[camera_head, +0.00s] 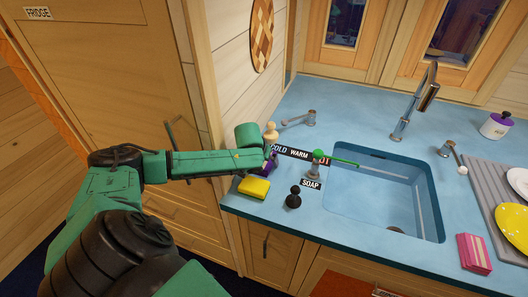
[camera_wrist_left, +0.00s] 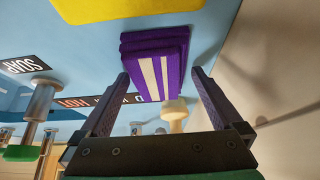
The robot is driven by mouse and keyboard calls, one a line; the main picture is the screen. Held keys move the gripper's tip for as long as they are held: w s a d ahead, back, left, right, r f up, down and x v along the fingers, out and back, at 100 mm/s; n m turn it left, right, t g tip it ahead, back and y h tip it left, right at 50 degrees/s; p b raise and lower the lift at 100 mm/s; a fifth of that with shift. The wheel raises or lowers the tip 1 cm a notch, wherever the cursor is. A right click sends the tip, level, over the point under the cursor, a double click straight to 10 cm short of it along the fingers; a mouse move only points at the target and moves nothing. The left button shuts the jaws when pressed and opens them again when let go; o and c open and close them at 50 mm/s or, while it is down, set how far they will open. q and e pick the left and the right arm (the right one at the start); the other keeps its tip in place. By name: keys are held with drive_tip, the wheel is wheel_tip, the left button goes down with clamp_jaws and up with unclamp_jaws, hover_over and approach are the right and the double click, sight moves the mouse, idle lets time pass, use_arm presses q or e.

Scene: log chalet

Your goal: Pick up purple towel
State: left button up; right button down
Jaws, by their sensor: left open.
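The purple towel (camera_wrist_left: 175,62) is a folded stack with white stripes. In the left wrist view it shows just past and partly between my left fingertips, with gaps on both sides. My left gripper (camera_wrist_left: 158,82) is open and empty, its two fingers either side of the towel's near end. In the head view my left arm reaches from the left to the counter's left end, and the left hand hides most of the towel; only a bit of purple (camera_head: 272,162) shows. My right gripper is not in view.
A black stopper (camera_head: 293,198), a soap dispenser (camera_head: 317,165) and a wooden knob (camera_head: 271,131) stand nearby. The wall is close by on the left. The sink (camera_head: 385,195) lies to the right.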

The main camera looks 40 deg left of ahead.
use_arm(q)
drive_tip(key=shift+f, duration=0.2)
drive_tip(key=c, duration=1.1)
drive_tip(key=shift+r, duration=0.2)
wheel_tip(320, 180, up, 20)
drive_tip(key=shift+r+b, duration=0.1)
drive_tip(key=shift+b, duration=0.65)
